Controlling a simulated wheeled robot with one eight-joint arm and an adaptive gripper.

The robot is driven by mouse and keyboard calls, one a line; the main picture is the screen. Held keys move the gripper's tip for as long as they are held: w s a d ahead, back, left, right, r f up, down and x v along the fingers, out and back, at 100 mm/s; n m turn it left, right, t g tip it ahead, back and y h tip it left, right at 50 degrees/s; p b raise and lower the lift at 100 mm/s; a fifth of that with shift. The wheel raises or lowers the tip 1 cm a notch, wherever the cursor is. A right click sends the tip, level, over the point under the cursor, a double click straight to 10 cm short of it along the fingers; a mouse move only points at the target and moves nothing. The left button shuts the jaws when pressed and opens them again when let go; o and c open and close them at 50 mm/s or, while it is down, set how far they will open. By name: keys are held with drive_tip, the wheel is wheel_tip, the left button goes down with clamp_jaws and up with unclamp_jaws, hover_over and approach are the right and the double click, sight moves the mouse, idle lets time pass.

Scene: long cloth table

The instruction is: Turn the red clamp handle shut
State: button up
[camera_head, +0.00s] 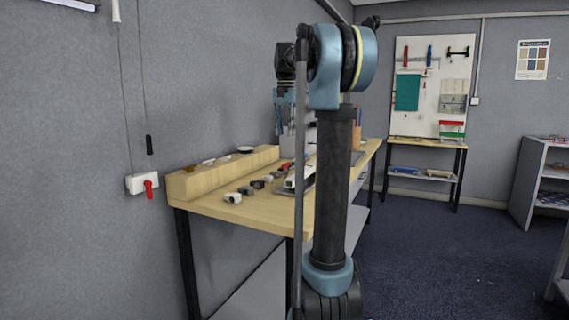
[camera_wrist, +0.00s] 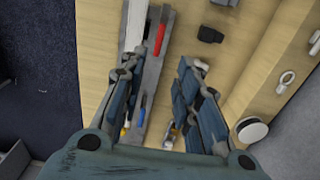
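A red handle (camera_wrist: 162,28) lies in a narrow grey tray (camera_wrist: 152,75) below my gripper in the wrist view. I cannot tell which of these, if either, is the clamp handle. In the head view a red piece (camera_head: 287,167) shows on the table, partly behind my arm. My gripper (camera_wrist: 161,68) points down over the table with its two fingers wide apart and nothing between them held. The fingers hide parts of the tray.
The long wooden table (camera_head: 225,209) stands along the wall. Several small dark and grey blocks (camera_head: 246,190) line it. A wall box (camera_head: 135,184) with a red lever (camera_head: 149,188) is at the left. A round white-topped piece (camera_wrist: 252,131) is right of my gripper.

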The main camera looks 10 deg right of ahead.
sight(286, 164)
wheel_tip(286, 164, down, 13)
drive_tip(key=shift+r, duration=0.15)
idle(0.4)
clamp_jaws()
